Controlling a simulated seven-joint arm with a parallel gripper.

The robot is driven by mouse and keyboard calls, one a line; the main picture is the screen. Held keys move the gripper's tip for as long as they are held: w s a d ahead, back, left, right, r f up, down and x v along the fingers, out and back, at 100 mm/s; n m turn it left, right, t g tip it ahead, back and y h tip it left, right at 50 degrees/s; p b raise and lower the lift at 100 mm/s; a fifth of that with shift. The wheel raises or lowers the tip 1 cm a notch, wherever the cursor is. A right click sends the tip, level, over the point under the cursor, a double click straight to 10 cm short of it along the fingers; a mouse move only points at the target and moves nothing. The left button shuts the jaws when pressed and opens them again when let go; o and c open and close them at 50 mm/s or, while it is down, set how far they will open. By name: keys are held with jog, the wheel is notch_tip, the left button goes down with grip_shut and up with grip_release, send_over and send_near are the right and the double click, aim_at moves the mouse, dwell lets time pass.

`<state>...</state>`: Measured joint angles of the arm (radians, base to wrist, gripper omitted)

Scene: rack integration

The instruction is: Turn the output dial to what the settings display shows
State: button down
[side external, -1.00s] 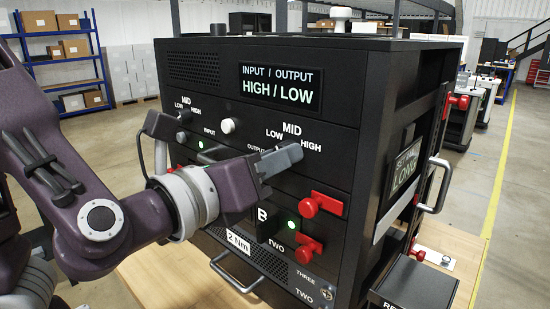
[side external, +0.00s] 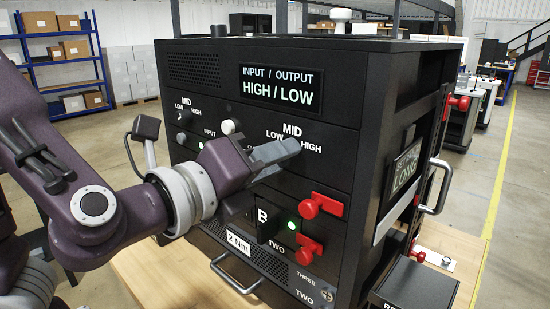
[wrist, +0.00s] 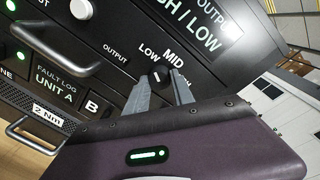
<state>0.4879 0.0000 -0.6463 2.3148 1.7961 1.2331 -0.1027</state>
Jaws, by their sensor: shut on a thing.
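The settings display (side external: 281,89) at the top of the black rack's front reads INPUT / OUTPUT, HIGH / LOW. The output dial (wrist: 157,76) is a small black knob with a white mark, in the wrist view below its LOW and MID labels. My gripper (wrist: 163,78) has one finger on each side of the dial and is shut on it. The exact direction of the mark is hard to tell. In the side view my gripper (side external: 280,153) hides the dial below the LOW, MID and HIGH labels.
The input dial (side external: 184,118) sits at the left, with a white knob (side external: 230,127) beside it. Red latches (side external: 322,206) and a lower handle (side external: 237,274) stick out from the front. A grey side handle (side external: 437,187) is at the right.

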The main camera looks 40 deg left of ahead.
jog(key=shift+f, duration=0.1)
jog(key=c, duration=1.1)
grip_release()
jog(key=s, duration=0.7)
jog(key=shift+d+r, duration=0.15)
jog(key=shift+r, duration=0.15)
